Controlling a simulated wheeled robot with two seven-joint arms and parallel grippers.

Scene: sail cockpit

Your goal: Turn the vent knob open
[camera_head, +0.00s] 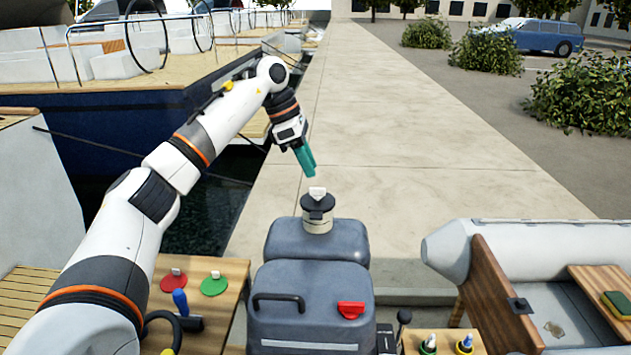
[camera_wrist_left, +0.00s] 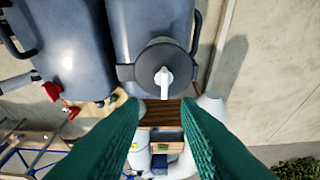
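The vent knob (camera_head: 318,192) is a small white grip on a round black cap (camera_head: 318,208), on a short neck on top of the rear grey tank (camera_head: 345,238). In the left wrist view the white knob (camera_wrist_left: 164,82) shows from above, on the black cap (camera_wrist_left: 155,62), its bar pointing roughly up and down the picture. My left gripper (camera_head: 308,172) has teal fingers pointing down, a little above the knob and apart from it. In the left wrist view the fingers (camera_wrist_left: 160,108) stand wide apart with nothing between them. My right gripper is not in view.
A front grey tank (camera_head: 310,295) carries a black handle (camera_head: 278,302) and a red fitting (camera_head: 351,310). A wooden board with red (camera_head: 173,282) and green (camera_head: 214,285) discs lies left. A grey inflatable boat (camera_head: 540,250) is at right. The concrete quay (camera_head: 400,190) behind is clear.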

